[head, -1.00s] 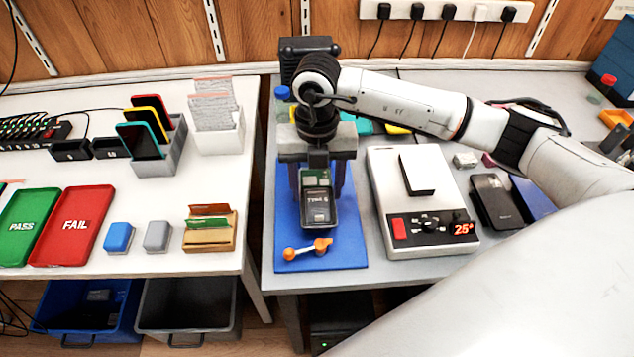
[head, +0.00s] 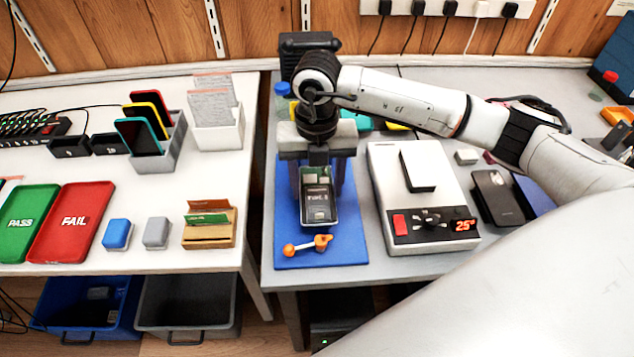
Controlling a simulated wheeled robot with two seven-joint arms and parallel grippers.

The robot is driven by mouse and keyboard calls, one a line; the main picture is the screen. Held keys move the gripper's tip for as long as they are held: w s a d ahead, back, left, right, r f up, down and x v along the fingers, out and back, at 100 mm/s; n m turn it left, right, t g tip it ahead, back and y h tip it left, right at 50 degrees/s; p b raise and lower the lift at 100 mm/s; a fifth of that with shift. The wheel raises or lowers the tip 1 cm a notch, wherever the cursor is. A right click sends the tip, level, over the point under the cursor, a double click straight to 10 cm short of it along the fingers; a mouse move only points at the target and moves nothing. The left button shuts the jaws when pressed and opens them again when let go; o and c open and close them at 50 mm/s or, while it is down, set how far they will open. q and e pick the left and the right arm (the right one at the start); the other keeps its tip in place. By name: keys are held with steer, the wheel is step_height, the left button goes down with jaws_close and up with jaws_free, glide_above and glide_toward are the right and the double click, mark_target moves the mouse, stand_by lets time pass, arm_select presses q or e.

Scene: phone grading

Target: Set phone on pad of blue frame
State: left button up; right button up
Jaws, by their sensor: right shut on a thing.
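My right gripper (head: 319,173) points down over the blue mat (head: 348,250) on the right-hand table. It is shut on a phone (head: 319,207) whose open back shows a dark battery with a label and a green board. The phone is between the two fingers, over the mat; I cannot tell whether it touches the mat. A blue flat piece (head: 532,194) lies at the right, partly hidden behind a dark phone (head: 495,197); I cannot tell whether it is the blue frame. My left gripper is not in view.
An orange-ended tool (head: 307,245) lies on the mat's front part. A white heating unit (head: 420,232) with a red display stands just right of the mat. Green and red trays (head: 72,225) and a phone rack (head: 160,160) are on the left table.

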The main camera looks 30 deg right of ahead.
steer(key=shift+f+b, duration=0.4)
stand_by(1.1)
stand_by(0.3)
steer(key=o, duration=1.6)
steer(key=shift+r+p, duration=0.45)
steer(key=shift+r, duration=0.25)
steer(key=shift+r+p, duration=2.4)
steer(key=shift+r, duration=1.05)
